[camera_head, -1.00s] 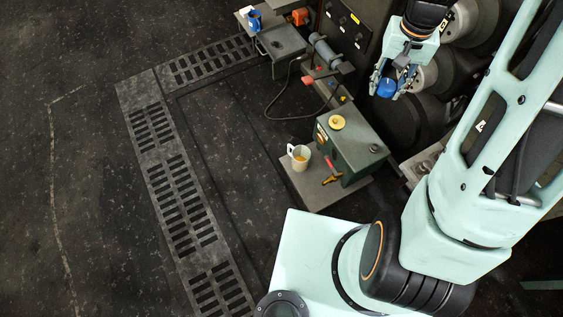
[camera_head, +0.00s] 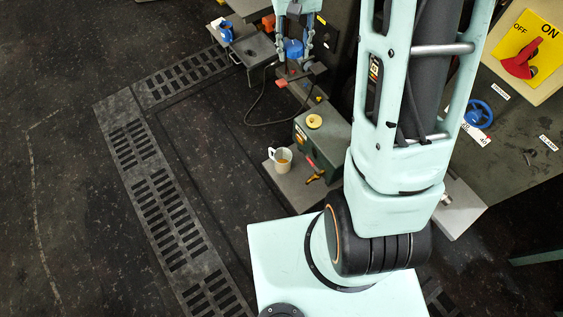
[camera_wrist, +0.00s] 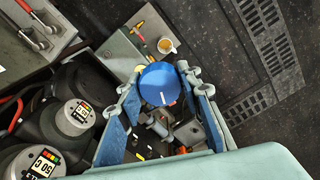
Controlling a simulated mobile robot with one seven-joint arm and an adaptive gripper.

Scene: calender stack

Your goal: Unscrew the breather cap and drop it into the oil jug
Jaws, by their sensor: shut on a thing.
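In the wrist view the cap sits between the two fingertips. In the head view the blue cap (camera_head: 293,49) hangs in the air, apart from the jug. The oil jug (camera_head: 280,160) is a small white pitcher with a handle and amber oil inside. It stands upright beside the green tank (camera_head: 318,146), and also shows in the wrist view (camera_wrist: 167,45) beyond the cap. A round yellow fitting (camera_head: 314,121) is on top of the tank.
A brass valve with a red handle (camera_head: 315,168) lies between jug and tank. A dark cable (camera_head: 262,110) loops on the floor. A blue object (camera_head: 226,30) stands on a grey bench further back. Large dark rollers (camera_wrist: 75,115) are at the left in the wrist view.

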